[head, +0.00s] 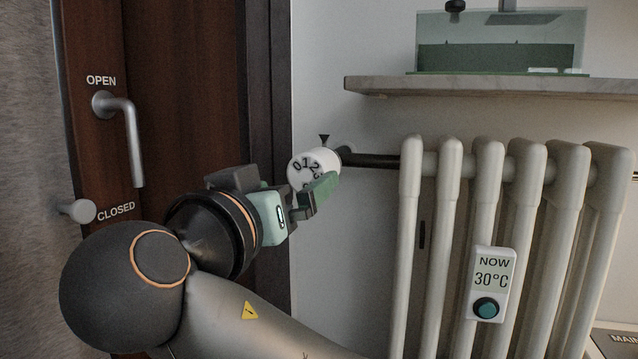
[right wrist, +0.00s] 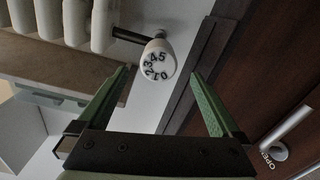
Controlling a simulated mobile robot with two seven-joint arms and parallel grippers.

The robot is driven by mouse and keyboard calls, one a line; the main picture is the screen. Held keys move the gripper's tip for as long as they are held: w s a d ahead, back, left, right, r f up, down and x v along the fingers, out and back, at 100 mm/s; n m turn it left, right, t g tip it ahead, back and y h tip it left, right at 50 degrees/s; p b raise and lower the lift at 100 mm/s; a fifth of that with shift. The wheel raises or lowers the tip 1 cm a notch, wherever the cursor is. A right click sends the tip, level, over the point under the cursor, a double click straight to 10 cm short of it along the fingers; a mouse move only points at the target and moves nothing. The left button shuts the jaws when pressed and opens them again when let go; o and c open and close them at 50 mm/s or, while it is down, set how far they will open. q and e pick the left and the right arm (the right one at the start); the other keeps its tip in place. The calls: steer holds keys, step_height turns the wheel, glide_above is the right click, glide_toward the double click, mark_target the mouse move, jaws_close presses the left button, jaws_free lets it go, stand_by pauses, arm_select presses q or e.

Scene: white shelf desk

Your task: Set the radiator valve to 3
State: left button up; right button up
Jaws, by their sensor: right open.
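The white radiator valve knob (head: 313,160) sits at the left end of the dark pipe, with black digits 0, 1, 2 showing on its face. A small black pointer (head: 323,140) stands above it, with the 2 seemingly closest; I cannot tell the exact setting. My right gripper (head: 312,188) is at the knob, one green finger overlapping its lower right edge. In the right wrist view my gripper (right wrist: 161,72) is open, and the knob (right wrist: 158,60) appears between and beyond its fingertips. I cannot tell if either finger touches it. My left gripper is not in view.
The white radiator (head: 485,210) stands right of the knob, carrying a display (head: 492,283) reading 30°C. A shelf (head: 490,88) with a glass tank (head: 500,45) is above. A dark door with a lever handle (head: 130,140) is at left.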

mark_target(307, 172)
steer(key=shift+w+d+f+b, duration=0.2)
steer(key=shift+w+d+b, duration=0.25)
steer(key=shift+b, duration=0.6)
steer(key=w, duration=0.1)
steer(key=p, duration=0.1)
steer(key=w+r+p, duration=0.1)
steer(key=shift+w+d, duration=0.35)
steer(key=shift+d, duration=0.05)
steer(key=p+x, duration=0.2)
steer(key=p, duration=0.4)
steer(key=shift+w+r, duration=0.1)
steer(key=shift+w, duration=0.15)
steer(key=x, duration=0.2)
steer(key=b+x, duration=0.1)
steer(key=shift+w+d+f, duration=0.1)
steer(key=shift+w+f, duration=0.25)
steer(key=shift+f, duration=0.05)
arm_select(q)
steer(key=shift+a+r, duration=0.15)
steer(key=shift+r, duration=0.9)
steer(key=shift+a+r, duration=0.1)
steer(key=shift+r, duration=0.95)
arm_select(e)
steer(key=shift+w+d, duration=0.15)
steer(key=shift+w, duration=0.4)
